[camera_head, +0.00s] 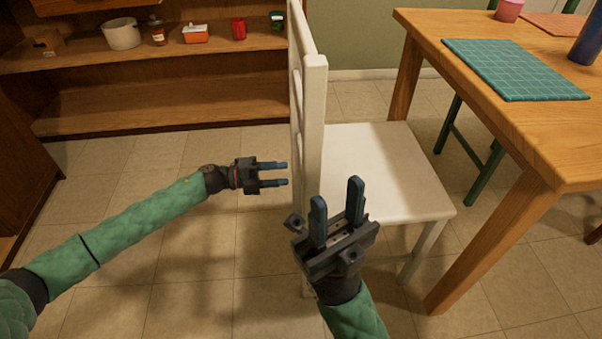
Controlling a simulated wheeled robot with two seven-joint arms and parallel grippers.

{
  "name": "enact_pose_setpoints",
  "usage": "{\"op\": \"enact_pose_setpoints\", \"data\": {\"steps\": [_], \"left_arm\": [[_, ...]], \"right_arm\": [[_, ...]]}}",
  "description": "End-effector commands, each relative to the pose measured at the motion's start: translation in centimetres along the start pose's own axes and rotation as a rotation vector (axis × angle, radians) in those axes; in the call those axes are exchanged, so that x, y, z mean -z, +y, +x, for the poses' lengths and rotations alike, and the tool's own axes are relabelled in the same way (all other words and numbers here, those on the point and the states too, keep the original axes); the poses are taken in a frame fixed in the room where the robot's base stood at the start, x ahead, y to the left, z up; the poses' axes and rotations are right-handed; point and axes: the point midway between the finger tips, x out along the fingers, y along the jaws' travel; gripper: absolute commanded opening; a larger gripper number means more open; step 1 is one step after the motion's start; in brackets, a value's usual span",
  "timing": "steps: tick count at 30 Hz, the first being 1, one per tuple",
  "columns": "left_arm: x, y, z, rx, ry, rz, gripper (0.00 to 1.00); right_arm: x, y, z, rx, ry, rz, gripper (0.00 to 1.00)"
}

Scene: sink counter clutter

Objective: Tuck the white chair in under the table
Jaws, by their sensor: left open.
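The white chair (375,170) stands upright on the tiled floor, its backrest on the left and its seat facing the table on the right. The wooden table (470,70) is at the right; the chair's seat front is near the table's edge and legs. My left gripper (287,173) is open and empty, its fingers pointing right at the chair's backrest, close to it. My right gripper (337,207) is in front of the chair's near side, fingers pointing up with a gap between them and nothing in it. It hides part of the backrest post and seat edge.
A teal mat (515,69), a pink cup (508,10) and a dark blue vessel (588,40) are on the table. A green chair (470,150) stands beyond the table's near leg. A wooden shelf (160,95) with small containers lines the back left. Floor at left is clear.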

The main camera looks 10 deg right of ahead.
Motion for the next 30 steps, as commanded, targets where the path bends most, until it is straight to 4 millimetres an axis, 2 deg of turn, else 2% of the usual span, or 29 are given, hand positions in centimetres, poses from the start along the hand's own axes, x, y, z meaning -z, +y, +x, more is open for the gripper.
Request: {"op": "enact_pose_setpoints", "data": {"steps": [1, 6, 12, 17, 25, 26, 30], "left_arm": [[0.0, -0.5, 1.2, 0.002, 0.002, 0.0, 0.51], [0.0, -0.4, 4.4, 0.002, 0.001, 0.0, 0.51], [-0.1, -0.2, 6.9, 0.002, 0.0, 0.0, 0.51], [-0.1, -0.1, 7.7, 0.001, -0.001, 0.001, 0.51], [-0.1, -0.1, 7.8, 0.001, 0.0, 0.001, 0.51], [-0.1, -0.1, 7.8, 0.001, 0.0, 0.001, 0.47], [-0.1, -0.1, 7.8, 0.001, 0.0, 0.001, 0.2]], "right_arm": [[0.1, 0.1, 0.8, -0.004, 0.003, 0.002, 0.36], [0.3, 0.3, 1.7, -0.019, 0.015, 0.008, 0.36], [0.4, 0.5, 2.3, -0.029, 0.025, 0.011, 0.36], [0.5, 0.6, 2.4, -0.033, 0.031, 0.013, 0.36], [0.5, 0.6, 2.4, -0.033, 0.029, 0.013, 0.36], [0.5, 0.6, 2.4, -0.033, 0.029, 0.013, 0.36], [0.5, 0.6, 2.4, -0.032, 0.028, 0.014, 0.36]]}}
